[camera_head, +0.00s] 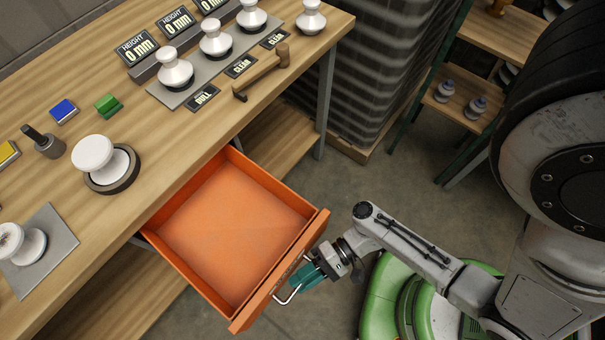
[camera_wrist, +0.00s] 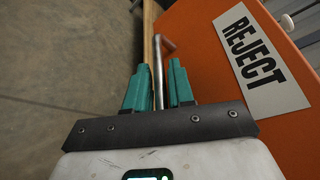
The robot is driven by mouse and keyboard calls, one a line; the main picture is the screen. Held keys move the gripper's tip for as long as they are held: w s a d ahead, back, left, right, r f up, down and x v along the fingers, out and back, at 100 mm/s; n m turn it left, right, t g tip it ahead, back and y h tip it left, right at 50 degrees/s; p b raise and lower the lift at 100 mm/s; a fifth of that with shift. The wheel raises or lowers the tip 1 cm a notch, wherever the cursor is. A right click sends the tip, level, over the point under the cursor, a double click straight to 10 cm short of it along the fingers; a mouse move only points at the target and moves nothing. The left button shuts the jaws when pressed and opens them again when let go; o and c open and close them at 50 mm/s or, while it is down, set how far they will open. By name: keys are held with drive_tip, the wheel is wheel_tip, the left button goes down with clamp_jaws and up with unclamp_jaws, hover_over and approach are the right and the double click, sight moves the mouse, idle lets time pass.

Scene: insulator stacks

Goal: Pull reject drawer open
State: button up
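The reject drawer (camera_head: 236,235) is orange, empty and pulled well out from under the workbench. Its front carries a white REJECT label (camera_wrist: 257,64) in the wrist view. A metal bar handle (camera_head: 288,296) sticks out from the drawer front; it also shows in the wrist view (camera_wrist: 158,75). My gripper (camera_head: 302,278) is at this handle, outside the drawer front. Its two teal fingers (camera_wrist: 159,88) stand on either side of the bar, close against it. The exact contact is hard to see.
The wooden workbench (camera_head: 75,235) holds white insulators, a mallet (camera_head: 262,73), colored blocks and height displays. A bench leg (camera_head: 325,100) stands right of the drawer. A shelf (camera_head: 460,100) with insulators is at the back right. Floor right of the drawer front is partly clear.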

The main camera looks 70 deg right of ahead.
drive_tip(key=b+v, duration=0.1)
drive_tip(key=v, duration=1)
idle(0.6)
